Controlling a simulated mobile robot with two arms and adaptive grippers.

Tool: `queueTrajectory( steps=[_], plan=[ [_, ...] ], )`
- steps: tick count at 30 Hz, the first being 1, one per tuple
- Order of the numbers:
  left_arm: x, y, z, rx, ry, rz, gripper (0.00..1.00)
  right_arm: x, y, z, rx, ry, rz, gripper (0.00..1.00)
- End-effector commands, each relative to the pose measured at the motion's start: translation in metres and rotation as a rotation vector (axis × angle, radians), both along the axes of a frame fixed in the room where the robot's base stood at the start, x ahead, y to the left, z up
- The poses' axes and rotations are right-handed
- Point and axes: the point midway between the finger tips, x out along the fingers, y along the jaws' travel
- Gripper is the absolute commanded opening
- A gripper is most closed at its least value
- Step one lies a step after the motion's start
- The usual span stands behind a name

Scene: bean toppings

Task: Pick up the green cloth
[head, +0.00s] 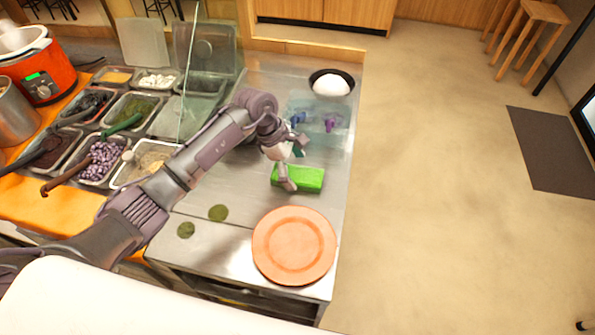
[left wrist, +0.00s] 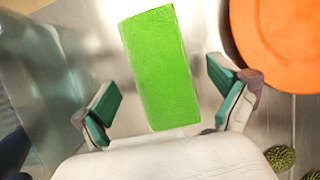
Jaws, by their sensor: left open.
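The green cloth (head: 304,179) is a bright green folded block lying on the steel counter, just behind the orange plate. In the left wrist view the green cloth (left wrist: 160,68) lies lengthwise between my open fingers, its near end close to the gripper. My left gripper (head: 294,166) is above the cloth's left part, and one finger overlaps it in the head view. In the left wrist view my left gripper (left wrist: 165,106) has its teal-padded fingers spread wide, one on each side of the cloth and apart from it. My right gripper is not in view.
An orange plate (head: 294,245) sits at the counter's front right, near the cloth. Two green round pieces (head: 218,213) lie left of it. A black bowl with white contents (head: 332,83) stands at the back. Topping trays and an orange cooker (head: 42,72) are left.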

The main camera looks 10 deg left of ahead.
Motion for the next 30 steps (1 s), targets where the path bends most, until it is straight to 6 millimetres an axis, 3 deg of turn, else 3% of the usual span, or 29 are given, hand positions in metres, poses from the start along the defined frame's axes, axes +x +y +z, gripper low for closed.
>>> queueTrajectory(
  steps=[4,11,23,30],
  plan=[
    [0.000,-0.006,-0.013,-0.001,0.000,0.000,0.97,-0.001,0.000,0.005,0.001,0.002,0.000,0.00],
    [0.001,-0.007,-0.016,-0.001,-0.002,0.000,0.97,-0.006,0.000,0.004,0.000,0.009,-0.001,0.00],
    [0.001,-0.007,-0.015,-0.001,-0.002,0.000,0.34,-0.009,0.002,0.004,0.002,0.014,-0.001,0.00],
    [0.001,-0.006,-0.015,-0.001,-0.003,0.000,0.32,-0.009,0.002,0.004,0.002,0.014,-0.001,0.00]
  ],
)
